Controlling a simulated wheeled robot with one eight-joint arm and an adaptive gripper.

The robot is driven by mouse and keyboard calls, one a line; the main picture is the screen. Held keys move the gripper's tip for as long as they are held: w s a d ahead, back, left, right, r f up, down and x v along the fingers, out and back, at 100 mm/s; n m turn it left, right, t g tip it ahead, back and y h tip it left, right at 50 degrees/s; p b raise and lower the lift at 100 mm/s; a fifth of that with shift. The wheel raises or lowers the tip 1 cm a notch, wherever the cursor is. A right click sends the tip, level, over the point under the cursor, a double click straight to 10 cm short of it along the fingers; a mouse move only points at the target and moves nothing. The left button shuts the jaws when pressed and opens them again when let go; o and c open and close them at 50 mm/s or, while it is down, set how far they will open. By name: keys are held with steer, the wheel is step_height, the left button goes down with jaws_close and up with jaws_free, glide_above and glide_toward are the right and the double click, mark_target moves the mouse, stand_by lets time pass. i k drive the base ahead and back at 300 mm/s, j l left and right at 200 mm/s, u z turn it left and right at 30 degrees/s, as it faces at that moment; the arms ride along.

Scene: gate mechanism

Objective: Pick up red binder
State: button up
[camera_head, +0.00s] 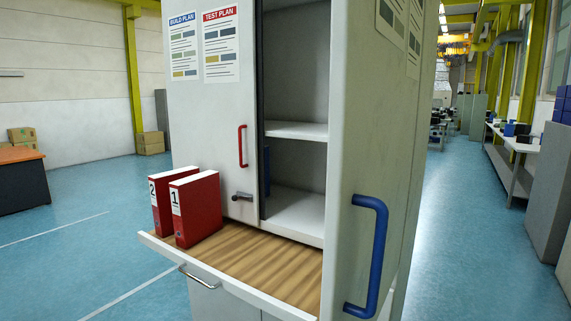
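Two red binders stand upright side by side on the wooden pull-out shelf (275,262) at its left end. The nearer red binder (203,209) has a white spine label with the number 1. The other red binder (161,207), to its left, has a label with the number 2 and is partly hidden behind the first. My gripper is not in this view.
The shelf is bare right of the binders. Blue floor (95,235) lies open on the left.

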mark_target(195, 200)
steer(key=k, duration=0.35)
steer(key=k+u, duration=0.1)
steer(key=u, duration=0.3)
steer(key=k+u, duration=0.1)
steer(key=u, duration=0.3)
steer(key=k+j+u, duration=0.1)
steer(key=u, duration=0.3)
steer(key=i+u, duration=0.45)
steer(key=i, duration=0.2)
steer(key=i+l+u, duration=0.2)
steer(key=i+u, duration=0.3)
steer(key=i, duration=0.15)
steer(key=i+l, duration=0.15)
steer(key=i, duration=0.9)
steer(key=i+l, duration=0.15)
steer(key=i, duration=0.9)
steer(key=i+z, duration=0.3)
steer(key=i, duration=0.15)
steer(key=i+j+z, duration=0.25)
steer(key=i, duration=0.15)
steer(key=i+j+z, duration=0.3)
steer(key=i+l+z, duration=0.1)
steer(key=z, duration=2.2)
